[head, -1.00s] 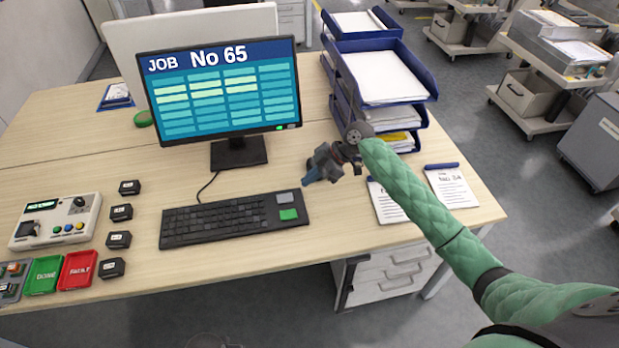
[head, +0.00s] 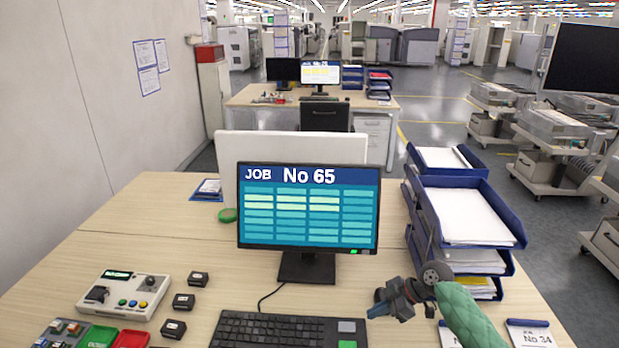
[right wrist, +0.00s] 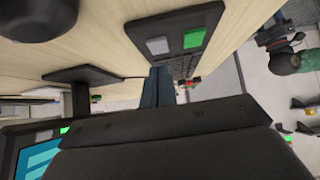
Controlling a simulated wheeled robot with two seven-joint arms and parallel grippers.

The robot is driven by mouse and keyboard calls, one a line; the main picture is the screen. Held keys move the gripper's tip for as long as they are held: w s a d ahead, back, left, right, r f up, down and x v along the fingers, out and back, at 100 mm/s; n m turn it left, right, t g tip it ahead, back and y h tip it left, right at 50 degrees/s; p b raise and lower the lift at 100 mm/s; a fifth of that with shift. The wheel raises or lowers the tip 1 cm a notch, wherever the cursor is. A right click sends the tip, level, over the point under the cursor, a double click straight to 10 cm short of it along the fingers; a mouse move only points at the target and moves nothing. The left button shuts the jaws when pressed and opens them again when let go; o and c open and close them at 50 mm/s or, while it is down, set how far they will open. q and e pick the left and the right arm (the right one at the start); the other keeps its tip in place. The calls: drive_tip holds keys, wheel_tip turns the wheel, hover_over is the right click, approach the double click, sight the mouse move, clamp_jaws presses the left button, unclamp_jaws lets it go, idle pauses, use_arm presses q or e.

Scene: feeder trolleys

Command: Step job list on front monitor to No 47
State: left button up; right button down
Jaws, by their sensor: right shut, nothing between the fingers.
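The front monitor (head: 308,215) stands on the desk and reads "JOB No 65" above rows of teal and pale yellow cells. The black keyboard (head: 270,331) lies in front of it, with a grey key (head: 347,326) and a green key (head: 347,344) at its right end. Both keys also show in the right wrist view, the green key (right wrist: 194,38) to the right of the grey one. My right gripper (head: 376,309) is shut and empty, above the desk just right of the keyboard, apart from the keys. My left gripper is not in view.
Blue paper trays (head: 470,215) stand close right of my right gripper. A control box (head: 124,295), small black blocks (head: 183,301) and green and red bins (head: 131,339) are at the left. A second desk (head: 310,100) stands behind.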

idle(0.3)
drive_tip(key=w+d+r+n+h+b, duration=0.2)
drive_tip(key=w+d+r, duration=0.25)
drive_tip(key=r, duration=0.25)
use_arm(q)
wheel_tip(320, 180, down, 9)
use_arm(e)
drive_tip(key=s+a, duration=0.1)
drive_tip(key=s+a+m+y, duration=0.1)
drive_tip(key=s, duration=0.1)
drive_tip(key=s+a+m+y, duration=0.1)
drive_tip(key=shift+s+f, duration=0.2)
drive_tip(key=shift+f, duration=0.1)
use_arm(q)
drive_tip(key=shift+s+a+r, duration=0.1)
